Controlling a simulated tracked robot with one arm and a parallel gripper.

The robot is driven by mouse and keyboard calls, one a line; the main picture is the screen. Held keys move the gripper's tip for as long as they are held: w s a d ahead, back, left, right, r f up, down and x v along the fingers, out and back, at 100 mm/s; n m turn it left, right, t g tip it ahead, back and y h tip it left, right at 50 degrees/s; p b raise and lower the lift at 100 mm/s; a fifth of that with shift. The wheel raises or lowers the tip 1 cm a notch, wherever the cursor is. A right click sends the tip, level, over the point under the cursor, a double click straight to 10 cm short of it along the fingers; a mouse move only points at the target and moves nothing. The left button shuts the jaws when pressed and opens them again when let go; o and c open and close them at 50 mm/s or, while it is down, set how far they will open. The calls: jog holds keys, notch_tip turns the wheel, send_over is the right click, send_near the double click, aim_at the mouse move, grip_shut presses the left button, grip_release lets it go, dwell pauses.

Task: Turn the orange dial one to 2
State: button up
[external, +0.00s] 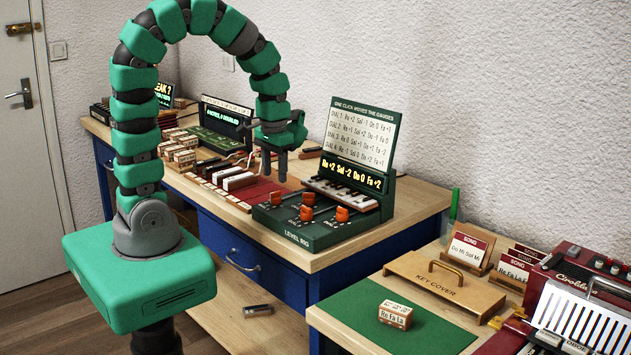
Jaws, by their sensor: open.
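The green level rig (318,237) stands on the wooden bench, with several orange dials on its sloped front panel. They include a rear-left dial (275,198), a rear-middle dial (308,198), a front-middle dial (306,213) and a right dial (342,214). The dial labels and pointer settings are too small to read surely, so I cannot tell which is dial one. My gripper (274,170) is open and empty, pointing down. It appears above and behind the rear-left dial, apart from it.
The rig's upright panel (361,130) carries dial rules and a lit display (351,173), above a small keyboard (340,192). Card blocks (180,155) and a red mat with white bars stand left. A second bench at right holds a key cover (440,285) and an accordion.

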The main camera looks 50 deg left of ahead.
notch_tip(320, 180, up, 8)
jog(key=shift+f, duration=0.15)
dwell(0.3)
